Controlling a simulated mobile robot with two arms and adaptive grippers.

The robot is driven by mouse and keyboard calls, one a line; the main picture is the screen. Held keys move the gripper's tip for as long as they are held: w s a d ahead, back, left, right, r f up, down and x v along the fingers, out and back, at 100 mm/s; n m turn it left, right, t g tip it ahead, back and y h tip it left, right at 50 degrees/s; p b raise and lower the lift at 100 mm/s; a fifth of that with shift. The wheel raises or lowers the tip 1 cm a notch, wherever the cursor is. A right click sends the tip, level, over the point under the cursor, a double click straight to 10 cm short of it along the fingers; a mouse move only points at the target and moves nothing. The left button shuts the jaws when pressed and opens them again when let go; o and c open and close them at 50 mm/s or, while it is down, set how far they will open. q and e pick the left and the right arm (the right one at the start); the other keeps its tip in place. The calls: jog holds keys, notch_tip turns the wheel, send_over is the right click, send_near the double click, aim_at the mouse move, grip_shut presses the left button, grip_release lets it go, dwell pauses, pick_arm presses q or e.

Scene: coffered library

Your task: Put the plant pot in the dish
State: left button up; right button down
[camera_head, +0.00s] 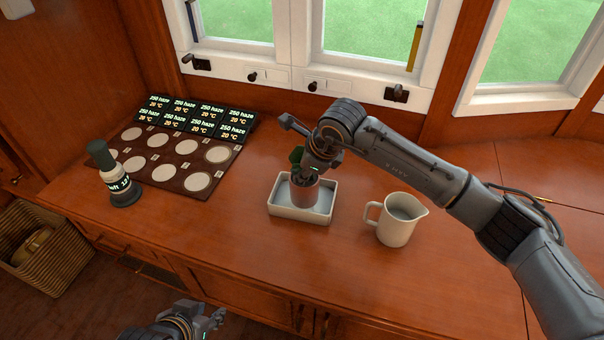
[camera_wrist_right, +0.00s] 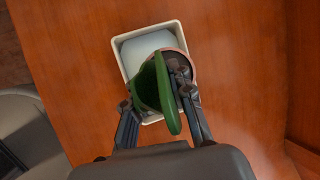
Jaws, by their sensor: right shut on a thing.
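The plant pot (camera_head: 304,194) is reddish-brown with green leaves, and stands upright within the outline of the white rectangular dish (camera_head: 287,216). I cannot tell whether its base touches the dish floor. My right gripper (camera_head: 312,169) reaches down from above and is shut on the plant pot. In the right wrist view, the green leaf (camera_wrist_right: 163,92) hides much of the pot (camera_wrist_right: 180,55) and the grip. The dish rim (camera_wrist_right: 121,50) shows around them, and the gripper (camera_wrist_right: 157,92) comes from below. My left gripper (camera_head: 216,317) is open and empty at the bottom of the head view, away from the dish.
A cream jug (camera_head: 396,222) stands right of the dish. A dark-capped bottle (camera_head: 119,180) and a brown board with pale discs (camera_head: 170,160) stand to the left, below several black label displays (camera_head: 195,117). A basket (camera_head: 45,250) is on the floor. Counter in front is clear.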

jog(key=shift+f, duration=0.1)
pick_arm(q)
jog(key=shift+w+d+r, duration=0.1)
jog(key=shift+w+r, duration=0.1)
jog(key=shift+w, duration=0.05)
pick_arm(e)
jog(key=c, duration=1.1)
grip_release()
jog(key=shift+c, duration=0.2)
pick_arm(q)
jog(key=shift+w+t, duration=0.1)
jog(key=shift+t, duration=0.2)
pick_arm(e)
jog(key=shift+f, duration=0.1)
pick_arm(q)
jog(key=s+a+f+g+p, duration=0.1)
jog(key=s+a+g+p, duration=0.1)
jog(key=s, duration=0.4)
jog(key=shift+s+g+y, duration=0.25)
jog(key=shift+g+y, duration=0.15)
jog(key=shift+g, duration=0.4)
pick_arm(e)
jog(key=v, duration=1.2)
